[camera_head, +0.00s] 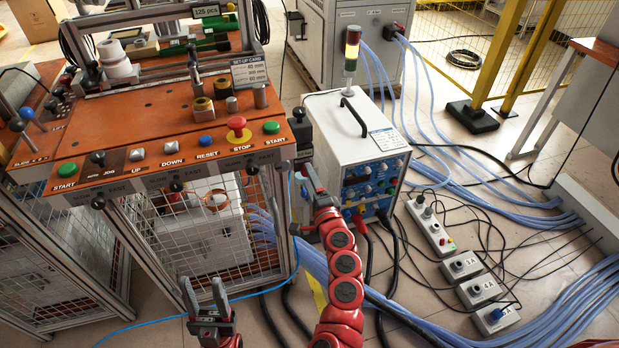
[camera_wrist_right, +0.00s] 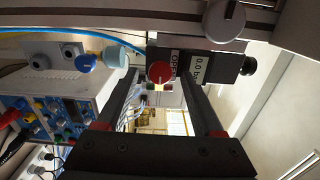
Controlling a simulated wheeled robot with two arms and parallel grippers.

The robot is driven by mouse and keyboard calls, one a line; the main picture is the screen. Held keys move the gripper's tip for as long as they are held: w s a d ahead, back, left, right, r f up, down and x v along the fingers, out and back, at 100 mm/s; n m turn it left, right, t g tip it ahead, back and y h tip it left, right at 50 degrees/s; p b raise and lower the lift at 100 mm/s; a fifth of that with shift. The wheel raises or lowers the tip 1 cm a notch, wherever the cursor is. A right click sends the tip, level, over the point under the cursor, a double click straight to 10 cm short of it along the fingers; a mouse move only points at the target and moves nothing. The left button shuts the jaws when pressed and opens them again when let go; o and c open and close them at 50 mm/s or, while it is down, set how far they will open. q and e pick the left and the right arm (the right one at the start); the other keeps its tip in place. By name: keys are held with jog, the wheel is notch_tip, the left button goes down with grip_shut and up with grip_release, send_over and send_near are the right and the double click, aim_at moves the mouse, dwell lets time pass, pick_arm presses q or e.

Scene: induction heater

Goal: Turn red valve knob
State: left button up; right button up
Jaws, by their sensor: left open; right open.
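The red valve knob (camera_wrist_right: 160,73) shows in the right wrist view, on a dark fitting with an "OPEN" label and a "0.0 bar" label. My right gripper (camera_wrist_right: 161,88) is open, its two dark fingers pointing toward the knob. The knob appears between the fingertips; I cannot tell whether they touch it. In the head view my right gripper (camera_head: 304,177) is beside the console's right post, below a black box (camera_head: 301,125); the red knob cannot be made out there. My left gripper (camera_head: 207,295) is open and empty, low in front of the console.
The orange control console (camera_head: 150,115) has several buttons, including a red STOP button (camera_head: 237,123). A white power unit (camera_head: 345,140) stands close right of my right gripper. Blue hoses (camera_head: 440,150) and socket boxes (camera_head: 478,290) lie on the floor at right.

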jog(key=v, duration=1.6)
jog(key=shift+s+d, duration=0.2)
jog(key=shift+s, duration=0.1)
